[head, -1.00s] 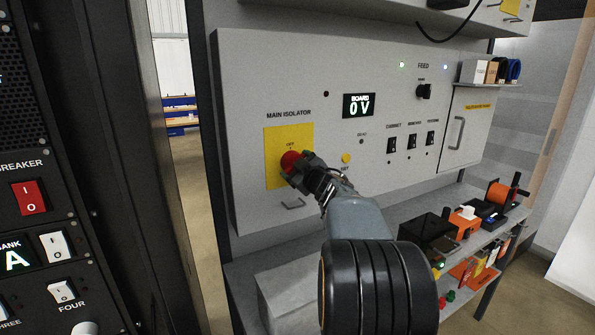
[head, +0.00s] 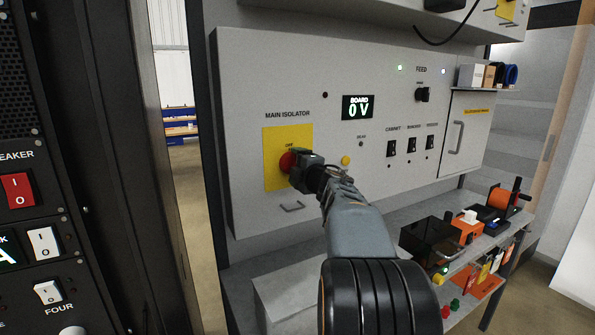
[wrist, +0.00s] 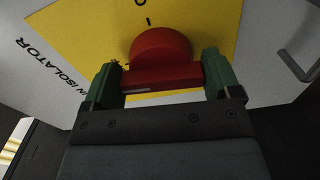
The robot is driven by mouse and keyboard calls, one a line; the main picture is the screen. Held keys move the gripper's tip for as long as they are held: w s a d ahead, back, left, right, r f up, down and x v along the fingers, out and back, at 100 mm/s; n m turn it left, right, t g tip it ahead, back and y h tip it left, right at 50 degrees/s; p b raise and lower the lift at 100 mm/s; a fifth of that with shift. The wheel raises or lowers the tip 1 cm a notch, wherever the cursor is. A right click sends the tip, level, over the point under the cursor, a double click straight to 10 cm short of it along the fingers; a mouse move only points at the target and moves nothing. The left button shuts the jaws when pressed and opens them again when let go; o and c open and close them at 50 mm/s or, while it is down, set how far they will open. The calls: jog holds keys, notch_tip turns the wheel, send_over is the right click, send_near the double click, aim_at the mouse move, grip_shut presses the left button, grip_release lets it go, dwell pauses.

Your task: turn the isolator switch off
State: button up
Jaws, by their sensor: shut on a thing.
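The red isolator switch (head: 287,161) sits on a yellow plate (head: 273,179) under the words MAIN ISOLATOR on the grey panel. In the wrist view the red knob (wrist: 162,62) has a round body and a straight grip bar. My gripper (head: 298,170) is at the knob, and in the wrist view my gripper (wrist: 161,82) has its two green fingers on either end of the bar, shut on it. The head view shows OFF above the knob; my gripper hides its right side.
A small metal handle (head: 292,207) sticks out just below the yellow plate. Three black switches (head: 412,145) and a small door (head: 465,133) are to the right. A cluttered shelf (head: 385,230) runs below the panel. A black rack (head: 90,130) stands close on the left.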

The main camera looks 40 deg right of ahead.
jog(key=shift+n, duration=0.6)
jog(key=o, duration=0.8)
jog(key=s, duration=0.4)
jog(key=s+a+b, duration=0.1)
jog(key=s, duration=0.4)
jog(key=s+a, duration=0.1)
jog(key=s, duration=0.3)
jog(key=shift+s, duration=0.35)
jog(key=shift+d, duration=0.1)
